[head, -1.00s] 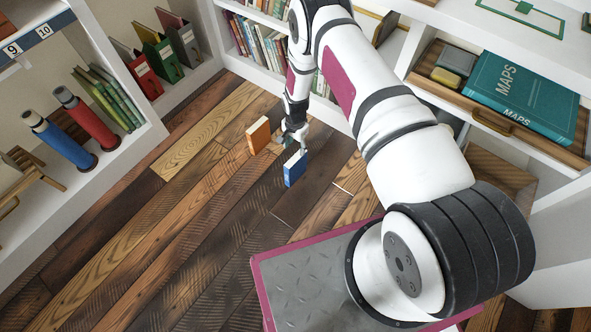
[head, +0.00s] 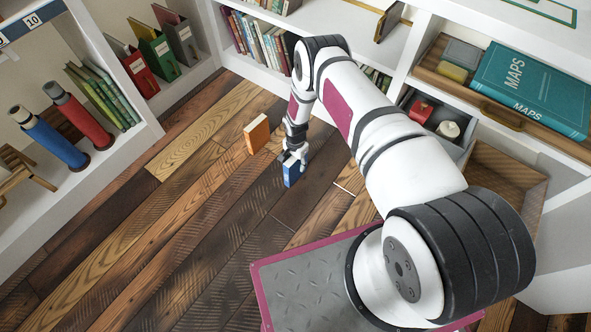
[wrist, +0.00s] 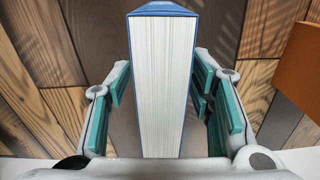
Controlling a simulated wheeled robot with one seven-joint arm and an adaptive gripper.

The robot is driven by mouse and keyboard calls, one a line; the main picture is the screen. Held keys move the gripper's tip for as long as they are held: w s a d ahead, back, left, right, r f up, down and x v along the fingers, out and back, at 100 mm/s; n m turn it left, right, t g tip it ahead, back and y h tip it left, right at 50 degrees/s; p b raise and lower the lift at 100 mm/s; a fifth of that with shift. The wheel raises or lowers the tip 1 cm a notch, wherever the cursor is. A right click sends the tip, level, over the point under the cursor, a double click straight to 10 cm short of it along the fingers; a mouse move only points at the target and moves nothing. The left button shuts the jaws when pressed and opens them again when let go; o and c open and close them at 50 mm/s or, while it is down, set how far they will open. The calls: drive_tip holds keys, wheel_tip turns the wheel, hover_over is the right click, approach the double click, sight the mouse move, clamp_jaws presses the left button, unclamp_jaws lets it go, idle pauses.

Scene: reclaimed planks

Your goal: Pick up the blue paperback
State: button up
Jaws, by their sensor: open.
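The blue paperback (head: 291,172) stands upright on the plank floor in the head view. In the wrist view the blue paperback (wrist: 163,80) shows its white page edge and a blue cover edge, upright between the fingers. My gripper (head: 294,160) is over it from above. In the wrist view my gripper (wrist: 163,97) is open, with one teal-padded finger on each side of the book. A gap shows between the left pads and the book; the right pads are closer to it.
An orange book (head: 257,134) stands on the floor left of the blue one; its edge shows at the right of the wrist view (wrist: 304,70). White shelves (head: 215,22) with books and binders stand behind and at the sides. The floor (head: 190,220) in front is clear.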

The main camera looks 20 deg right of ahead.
clamp_jaws()
drive_tip(key=shift+r, duration=0.1)
idle(0.3)
